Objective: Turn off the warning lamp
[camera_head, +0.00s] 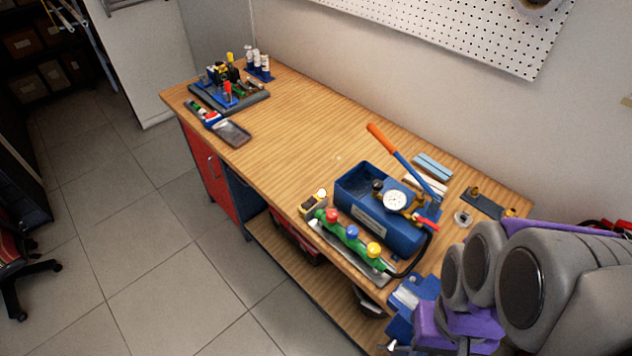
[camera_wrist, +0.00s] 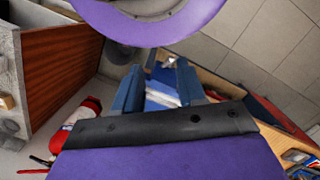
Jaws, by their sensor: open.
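A small yellow-and-black lamp (camera_head: 314,203) with a bright white glowing spot stands on the bench's front edge, left of the green manifold. I take this as the warning lamp; its switch is too small to make out. It is not recognizable in the wrist view. My gripper (camera_wrist: 158,84) is open, with two blue-grey fingers apart and nothing clearly held between them. A blue object with white stripes shows beyond and between them. In the head view my purple and grey arm is at the bottom right, well right of the lamp; the fingertips are not clear there.
A green manifold (camera_head: 350,238) with red, blue and yellow knobs is beside the lamp. Behind it is a blue test pump (camera_head: 372,221) with a gauge and orange-ended lever. A blue vise-like object (camera_head: 412,291) is at the near corner. The bench's middle (camera_head: 290,140) is clear.

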